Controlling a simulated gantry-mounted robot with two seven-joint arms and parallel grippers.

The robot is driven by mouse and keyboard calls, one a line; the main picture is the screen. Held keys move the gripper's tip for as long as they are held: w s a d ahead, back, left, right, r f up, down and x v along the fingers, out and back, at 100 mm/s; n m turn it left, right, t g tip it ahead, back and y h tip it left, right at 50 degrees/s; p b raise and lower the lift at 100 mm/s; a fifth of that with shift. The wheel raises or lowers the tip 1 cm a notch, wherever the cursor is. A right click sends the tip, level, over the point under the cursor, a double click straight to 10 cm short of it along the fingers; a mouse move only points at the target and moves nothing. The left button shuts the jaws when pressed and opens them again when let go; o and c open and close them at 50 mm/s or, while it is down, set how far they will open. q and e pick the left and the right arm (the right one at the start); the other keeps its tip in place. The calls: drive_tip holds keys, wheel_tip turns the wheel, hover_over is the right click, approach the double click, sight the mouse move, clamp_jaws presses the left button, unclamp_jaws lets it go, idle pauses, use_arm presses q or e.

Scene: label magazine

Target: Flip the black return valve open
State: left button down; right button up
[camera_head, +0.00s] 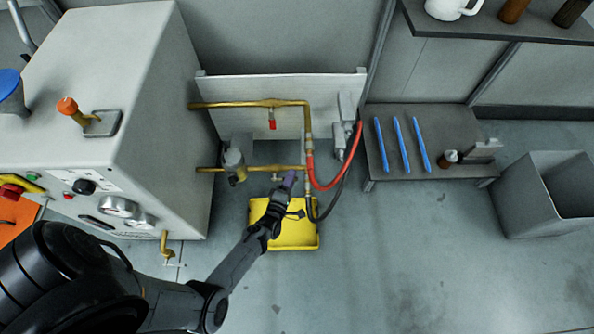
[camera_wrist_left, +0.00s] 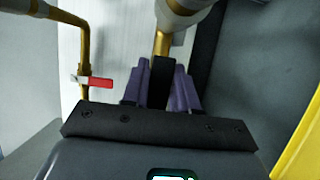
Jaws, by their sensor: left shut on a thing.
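My left gripper (camera_head: 289,181) reaches in to the lower brass pipe (camera_head: 257,169) in the head view. In the left wrist view its purple fingers (camera_wrist_left: 161,90) are shut on the black return valve's handle (camera_wrist_left: 160,75), which stands between them. Behind the handle is a brass pipe piece (camera_wrist_left: 162,43) leading up to a grey fitting. The head view does not show the black handle clearly, since the gripper covers it. The red-handled valve (camera_head: 271,122) hangs from the upper brass pipe; it also shows in the left wrist view (camera_wrist_left: 97,83). My right gripper is not in view.
A red hose (camera_head: 318,184) and a dark hose curve down just right of my gripper. A yellow tray (camera_head: 302,240) lies on the floor below. The grey machine cabinet (camera_head: 150,130) stands left. A low bench (camera_head: 440,125) and a bin (camera_head: 540,205) stand right.

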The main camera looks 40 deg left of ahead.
use_arm(q)
drive_tip(key=shift+w+r, duration=0.1)
drive_tip(key=shift+w, duration=0.05)
drive_tip(key=c, duration=1)
unclamp_jaws()
drive_tip(key=shift+o, duration=0.2)
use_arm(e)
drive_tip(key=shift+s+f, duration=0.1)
use_arm(q)
drive_tip(key=shift+s, duration=0.25)
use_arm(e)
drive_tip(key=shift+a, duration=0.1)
